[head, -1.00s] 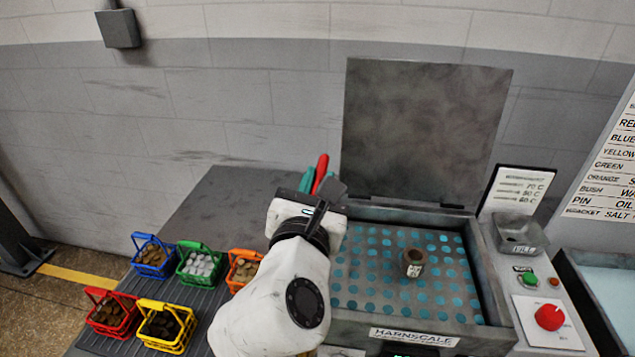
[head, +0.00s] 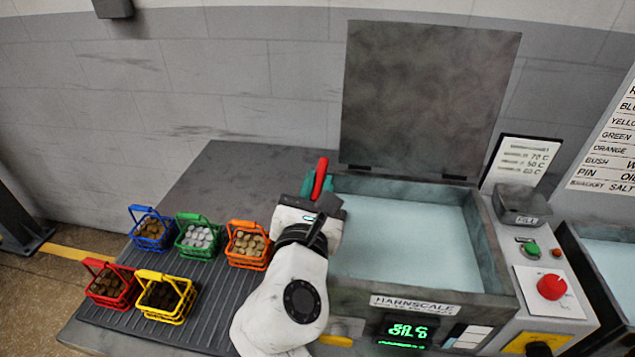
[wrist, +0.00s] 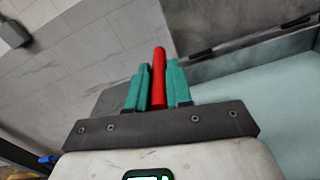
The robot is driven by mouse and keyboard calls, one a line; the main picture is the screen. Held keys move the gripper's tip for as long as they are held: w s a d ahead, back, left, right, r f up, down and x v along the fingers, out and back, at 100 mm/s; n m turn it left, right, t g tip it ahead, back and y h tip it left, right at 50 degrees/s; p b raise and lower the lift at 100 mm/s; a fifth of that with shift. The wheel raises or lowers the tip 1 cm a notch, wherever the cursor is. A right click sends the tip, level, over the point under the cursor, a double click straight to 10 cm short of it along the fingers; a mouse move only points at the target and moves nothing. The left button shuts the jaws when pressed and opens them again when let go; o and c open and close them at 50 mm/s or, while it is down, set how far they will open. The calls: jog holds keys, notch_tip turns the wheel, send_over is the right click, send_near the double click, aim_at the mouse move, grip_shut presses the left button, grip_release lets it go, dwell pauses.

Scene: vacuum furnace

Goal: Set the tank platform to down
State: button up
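The tank (head: 352,287) stands open in the head view, and a flat pale liquid (head: 405,235) fills it from wall to wall. The perforated platform is hidden beneath the liquid, and no part in the tank can be seen. A red handle (head: 321,176) sticks up by the tank's back left corner. My gripper (head: 317,188) is at this handle. In the wrist view, its teal fingers lie close on both sides of the red handle (wrist: 158,78) and appear shut on it. The handle's lower part is hidden behind my gripper.
The lid (head: 425,95) stands raised behind the tank. Blue (head: 152,232), green (head: 199,240), orange (head: 247,247), red (head: 110,287) and yellow (head: 165,297) baskets sit left of my arm. A red knob (head: 551,287) and green button (head: 530,250) are at the right.

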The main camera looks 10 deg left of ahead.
jog(key=o, duration=0.4)
jog(key=s, duration=0.7)
jog(key=s+b, duration=0.1)
jog(key=s, duration=0.2)
jog(key=shift+s+a, duration=0.25)
jog(key=shift+s, duration=0.15)
